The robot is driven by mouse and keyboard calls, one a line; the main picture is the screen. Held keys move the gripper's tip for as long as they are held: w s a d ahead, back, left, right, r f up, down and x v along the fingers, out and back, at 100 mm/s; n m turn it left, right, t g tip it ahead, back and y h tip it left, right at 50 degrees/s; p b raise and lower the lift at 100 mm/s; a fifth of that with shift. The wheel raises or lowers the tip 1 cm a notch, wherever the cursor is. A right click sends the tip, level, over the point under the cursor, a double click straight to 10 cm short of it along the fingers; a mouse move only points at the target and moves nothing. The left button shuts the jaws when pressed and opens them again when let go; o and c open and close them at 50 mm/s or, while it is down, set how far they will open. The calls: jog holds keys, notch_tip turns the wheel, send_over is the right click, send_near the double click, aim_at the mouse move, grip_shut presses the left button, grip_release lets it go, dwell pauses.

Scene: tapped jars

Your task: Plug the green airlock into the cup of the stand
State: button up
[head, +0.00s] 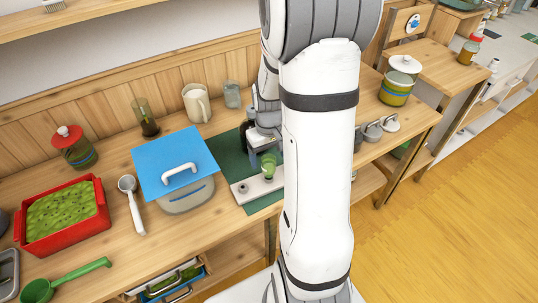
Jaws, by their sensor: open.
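The green airlock (268,162) is upright on or just above the pale stand (260,188), right of a dark round fitting (243,188) on the stand's left part. I cannot tell whether the airlock's lower end sits in a cup. My gripper (265,150) points down at the airlock's top, with its jaws open. The exact gap between fingers and airlock is too small to make out. My white arm hides the stand's right end.
The stand lies on a dark green mat (232,158). Left of it is a container with a blue lid (178,158). A mug (196,103) and glass (232,95) stand behind. Grey handled items (381,127) are right of my arm. The red tray (62,212) is far left.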

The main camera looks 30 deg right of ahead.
jog(key=shift+r+p, duration=0.35)
jog(key=shift+r, duration=0.2)
notch_tip(320, 180, up, 8)
dwell(0.6)
jog(key=shift+f, duration=0.1)
dwell(0.8)
jog(key=s+a+r+t, duration=0.3)
jog(key=s+a+r, duration=0.5)
jog(key=s+a, duration=0.4)
jog(key=shift+s, duration=0.3)
jog(key=shift+c, duration=0.3)
